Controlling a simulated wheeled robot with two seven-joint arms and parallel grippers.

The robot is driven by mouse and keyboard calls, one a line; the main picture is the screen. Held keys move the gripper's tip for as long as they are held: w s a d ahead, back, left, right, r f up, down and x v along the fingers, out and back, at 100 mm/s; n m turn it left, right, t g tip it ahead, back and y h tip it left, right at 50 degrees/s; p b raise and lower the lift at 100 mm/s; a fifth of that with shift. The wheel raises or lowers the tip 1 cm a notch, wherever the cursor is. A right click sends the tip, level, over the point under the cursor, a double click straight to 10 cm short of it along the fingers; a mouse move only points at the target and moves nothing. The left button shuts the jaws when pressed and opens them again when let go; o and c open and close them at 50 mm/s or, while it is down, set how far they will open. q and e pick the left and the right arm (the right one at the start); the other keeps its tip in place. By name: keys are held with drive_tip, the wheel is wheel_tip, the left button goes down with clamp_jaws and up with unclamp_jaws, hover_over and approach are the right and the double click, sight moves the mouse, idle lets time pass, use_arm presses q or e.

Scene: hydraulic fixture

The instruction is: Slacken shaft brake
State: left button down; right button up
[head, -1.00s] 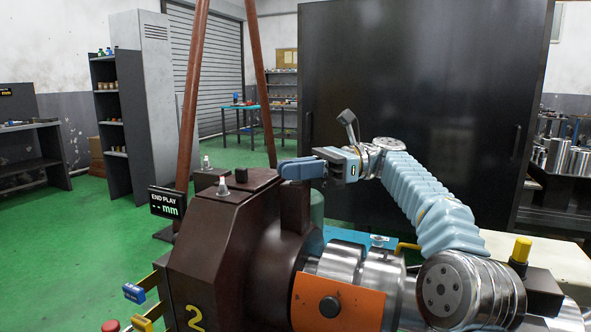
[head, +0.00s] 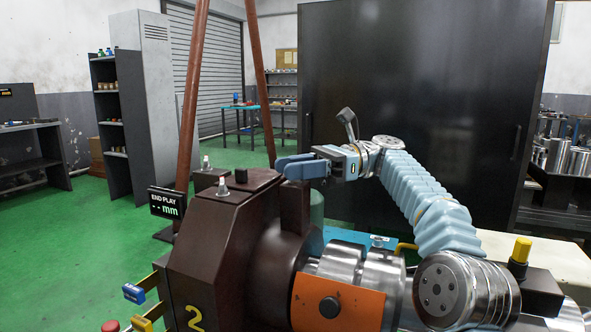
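A dark brown machine housing (head: 225,240) marked with a yellow 2 stands in front of me, with a bright metal shaft (head: 345,262) and an orange plate (head: 338,303) with a black knob to its right. I cannot tell for sure which part is the shaft brake. A yellow-capped post (head: 520,250) stands by a dark block at the right, and a yellow bent bar (head: 405,247) shows behind the shaft. My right gripper (head: 291,168) has blue fingers pointing left above the housing's upper right; their gap is not clear. My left gripper is out of view.
A display (head: 166,203) reading END PLAY, -- mm, is at the housing's left. Blue (head: 133,292) and yellow (head: 142,323) tagged levers and a red button (head: 110,326) are at lower left. A large black cabinet (head: 400,90) stands behind my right arm. Green floor at left is free.

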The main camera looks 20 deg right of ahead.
drive_tip(key=shift+r, duration=0.45)
drive_tip(key=s+a+r+b, duration=0.1)
drive_tip(key=s+a+r, duration=0.5)
drive_tip(key=s+r, duration=0.5)
drive_tip(key=shift+s+r, duration=0.35)
drive_tip(key=shift+s, duration=0.45)
drive_tip(key=shift+a, duration=0.1)
